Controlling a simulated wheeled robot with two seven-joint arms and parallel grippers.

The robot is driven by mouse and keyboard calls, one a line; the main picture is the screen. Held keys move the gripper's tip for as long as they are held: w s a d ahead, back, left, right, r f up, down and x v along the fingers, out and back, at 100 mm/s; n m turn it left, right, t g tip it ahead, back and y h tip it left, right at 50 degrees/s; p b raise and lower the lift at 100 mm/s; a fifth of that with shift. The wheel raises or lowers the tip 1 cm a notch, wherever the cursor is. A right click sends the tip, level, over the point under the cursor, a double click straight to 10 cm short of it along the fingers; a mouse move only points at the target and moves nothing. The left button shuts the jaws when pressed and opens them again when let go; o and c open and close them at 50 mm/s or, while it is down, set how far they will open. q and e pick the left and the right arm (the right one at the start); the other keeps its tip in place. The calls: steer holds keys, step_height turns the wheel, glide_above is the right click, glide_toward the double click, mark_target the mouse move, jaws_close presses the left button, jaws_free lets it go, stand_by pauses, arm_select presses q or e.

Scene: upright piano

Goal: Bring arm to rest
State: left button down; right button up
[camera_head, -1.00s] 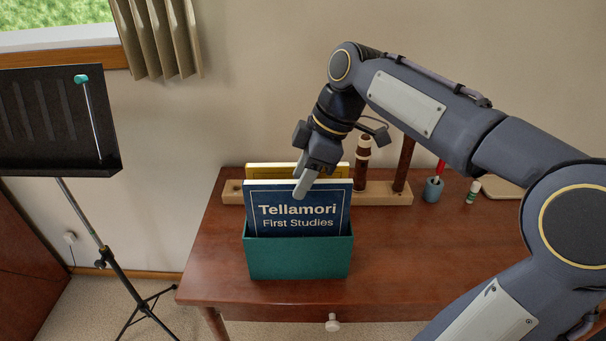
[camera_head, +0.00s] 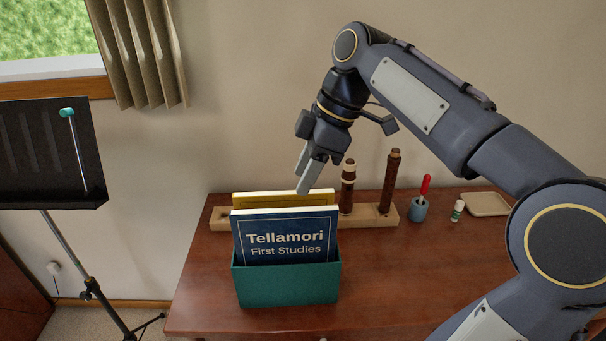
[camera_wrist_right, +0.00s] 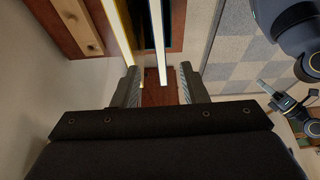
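My right gripper (camera_head: 304,178) hangs above the books in the head view, pointing down. In the right wrist view its two fingers (camera_wrist_right: 159,88) stand apart with nothing between them, so it is open and empty. Below it a blue book titled "Tellamori First Studies" (camera_head: 285,238) stands upright in a green holder (camera_head: 288,285) on the desk. A yellow book (camera_head: 262,199) stands behind the blue one. The book edges show beyond the fingers in the right wrist view. My left gripper does not show in the head view.
The brown desk (camera_head: 400,285) has free room right of the holder. A wooden stand (camera_head: 225,219) with dark recorder parts (camera_head: 390,180), a blue cup (camera_head: 418,210), a small bottle (camera_head: 457,211) and a tray (camera_head: 485,204) line the back. A music stand (camera_head: 45,150) is at the left.

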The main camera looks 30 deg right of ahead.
steer(key=shift+s, duration=0.1)
stand_by(0.4)
steer(key=s+a+f+m+t+p, duration=0.1)
steer(key=s+a+f+m+p, duration=0.2)
steer(key=s+f+m, duration=0.3)
steer(key=s+a+f+m+t+p, duration=0.2)
steer(key=s+a+f+m+p, duration=0.2)
steer(key=s+f+m, duration=0.2)
steer(key=s+m, duration=0.1)
steer(key=s, duration=0.1)
steer(key=shift+s+a+m, duration=0.3)
steer(key=shift+s+m, duration=0.1)
stand_by(1.0)
